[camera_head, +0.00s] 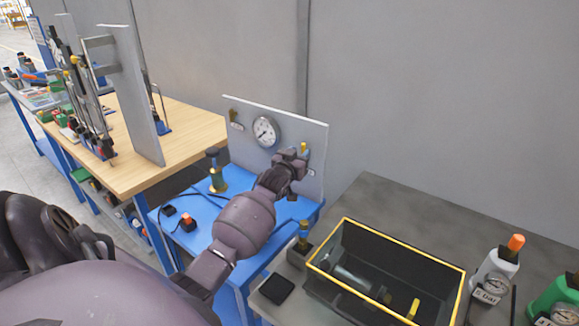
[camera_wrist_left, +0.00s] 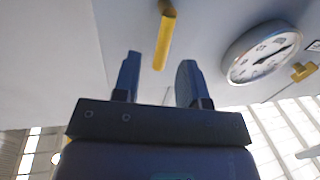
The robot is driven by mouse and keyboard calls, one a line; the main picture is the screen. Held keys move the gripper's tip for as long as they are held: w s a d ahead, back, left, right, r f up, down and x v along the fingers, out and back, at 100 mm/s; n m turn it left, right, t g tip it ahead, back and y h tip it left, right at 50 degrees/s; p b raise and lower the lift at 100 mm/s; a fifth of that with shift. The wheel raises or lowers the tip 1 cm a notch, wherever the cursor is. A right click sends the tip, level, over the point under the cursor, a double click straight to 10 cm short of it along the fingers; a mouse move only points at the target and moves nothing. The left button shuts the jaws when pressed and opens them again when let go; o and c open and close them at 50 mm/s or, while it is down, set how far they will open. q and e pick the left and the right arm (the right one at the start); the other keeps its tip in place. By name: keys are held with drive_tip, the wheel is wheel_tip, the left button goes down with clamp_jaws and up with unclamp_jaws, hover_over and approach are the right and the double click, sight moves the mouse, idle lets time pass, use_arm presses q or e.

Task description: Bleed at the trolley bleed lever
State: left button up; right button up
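A grey upright panel (camera_head: 318,140) stands on the blue trolley (camera_head: 262,262). It carries a round white gauge (camera_head: 264,132), a small brass fitting (camera_head: 233,116) at the left and a yellow lever (camera_head: 304,148) at the right. My left gripper (camera_head: 300,157) is at the panel's right part, close to that lever. In the left wrist view my left gripper (camera_wrist_left: 160,62) is open, with the yellow lever (camera_wrist_left: 166,35) showing between the fingertips. Whether they touch it I cannot tell. The gauge (camera_wrist_left: 262,52) is to the right there. My right gripper is not in view.
A yellow-rimmed dark box (camera_head: 388,248) is on the grey table (camera_head: 400,200) at right, near a white bottle (camera_head: 495,272). A wooden bench (camera_head: 185,125) is behind left.

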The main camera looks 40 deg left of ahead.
use_arm(q)
drive_tip(key=v, duration=0.8)
drive_tip(key=shift+s+b, duration=0.35)
